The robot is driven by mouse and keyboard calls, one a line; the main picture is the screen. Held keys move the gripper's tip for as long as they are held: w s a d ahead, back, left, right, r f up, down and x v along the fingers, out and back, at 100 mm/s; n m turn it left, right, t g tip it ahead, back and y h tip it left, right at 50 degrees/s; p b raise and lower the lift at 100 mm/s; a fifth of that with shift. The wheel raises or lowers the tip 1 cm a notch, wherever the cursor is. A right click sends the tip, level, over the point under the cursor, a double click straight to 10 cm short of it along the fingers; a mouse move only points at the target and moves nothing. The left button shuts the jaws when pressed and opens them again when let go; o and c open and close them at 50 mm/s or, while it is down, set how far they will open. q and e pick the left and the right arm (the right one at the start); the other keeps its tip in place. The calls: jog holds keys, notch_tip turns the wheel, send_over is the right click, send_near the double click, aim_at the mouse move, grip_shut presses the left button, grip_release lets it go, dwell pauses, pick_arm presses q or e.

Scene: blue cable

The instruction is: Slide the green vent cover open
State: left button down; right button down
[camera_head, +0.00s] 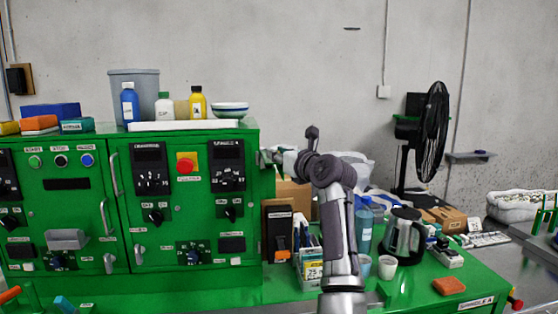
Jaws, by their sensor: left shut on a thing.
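The green cabinet (180,215) stands at the left with its panelled front facing me. My left gripper (265,157) is at the cabinet's upper right edge, beside its right side. It is shut on a part of the green vent cover there. The fingers are small and partly hidden, and the vent cover itself can hardly be made out from this angle, so I cannot tell how far open it stands. My grey arm rises from the bottom middle and bends left towards the cabinet. My right gripper is not in view.
Bottles and a grey bin (134,88) stand on the cabinet top. The green table (420,287) right of it holds a kettle (403,236), cups, a blue bottle and an orange sponge (448,286). A black fan (431,130) stands behind. Clutter lies close around my arm.

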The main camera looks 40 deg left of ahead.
pick_arm(q)
jog(key=shift+w+a, duration=0.1)
jog(key=shift+a, duration=0.1)
jog(key=c, duration=1.3)
grip_release()
jog(key=v, duration=0.7)
jog(key=shift+d, duration=0.2)
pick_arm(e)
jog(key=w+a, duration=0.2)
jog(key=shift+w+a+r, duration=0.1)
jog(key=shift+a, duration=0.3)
